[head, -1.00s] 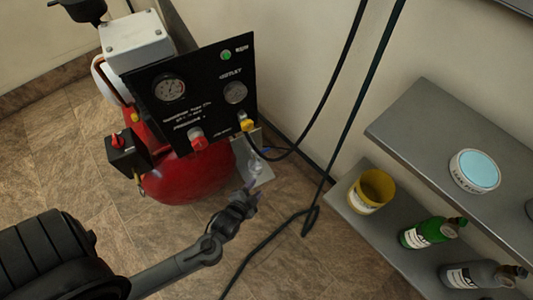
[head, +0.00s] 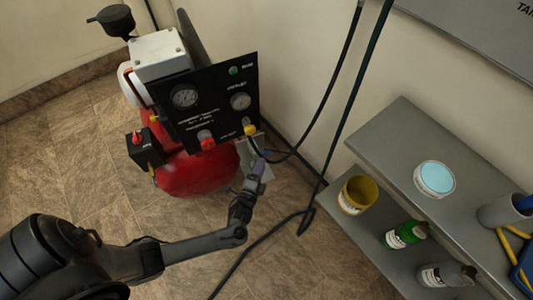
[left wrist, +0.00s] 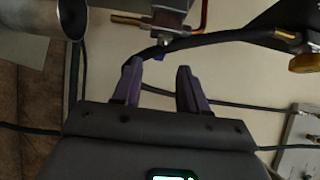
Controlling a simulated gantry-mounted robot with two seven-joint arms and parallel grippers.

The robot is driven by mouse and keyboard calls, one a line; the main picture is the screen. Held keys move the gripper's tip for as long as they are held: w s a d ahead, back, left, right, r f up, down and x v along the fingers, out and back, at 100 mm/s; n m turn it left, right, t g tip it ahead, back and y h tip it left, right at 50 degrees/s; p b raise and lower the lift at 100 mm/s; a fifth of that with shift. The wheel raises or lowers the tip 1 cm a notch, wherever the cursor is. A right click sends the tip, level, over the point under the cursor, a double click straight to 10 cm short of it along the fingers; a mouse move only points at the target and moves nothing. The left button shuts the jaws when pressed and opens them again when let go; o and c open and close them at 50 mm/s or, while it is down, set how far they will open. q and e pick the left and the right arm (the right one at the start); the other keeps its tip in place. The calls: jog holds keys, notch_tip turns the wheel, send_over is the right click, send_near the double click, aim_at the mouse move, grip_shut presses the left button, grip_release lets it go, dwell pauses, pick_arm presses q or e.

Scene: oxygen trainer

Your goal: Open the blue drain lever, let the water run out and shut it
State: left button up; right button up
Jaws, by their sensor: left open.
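A small blue piece (head: 264,153), which looks like the drain lever, shows just beyond my left gripper (head: 259,164), under the black panel (head: 210,100). In the left wrist view, a small blue bit (left wrist: 158,57) lies ahead of and between the purple fingertips of my left gripper (left wrist: 160,72). The jaws are open with nothing visibly held. The lever's setting and any water cannot be made out. The clear bowl is hidden in the head view. My right gripper is not in view.
The red tank (head: 190,178) stands behind and below the panel. A black hose (head: 310,110) hangs right of my gripper and trails over the floor. Grey shelves (head: 385,150) at the right carry a yellow pot (head: 354,196) and bottles. The floor at left is clear.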

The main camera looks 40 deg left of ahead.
aim_at(267, 154)
pick_arm(q)
jog(key=b+x, duration=0.3)
jog(key=x, duration=0.4)
jog(key=shift+d, duration=0.1)
jog(key=shift+w, duration=0.15)
grip_shut()
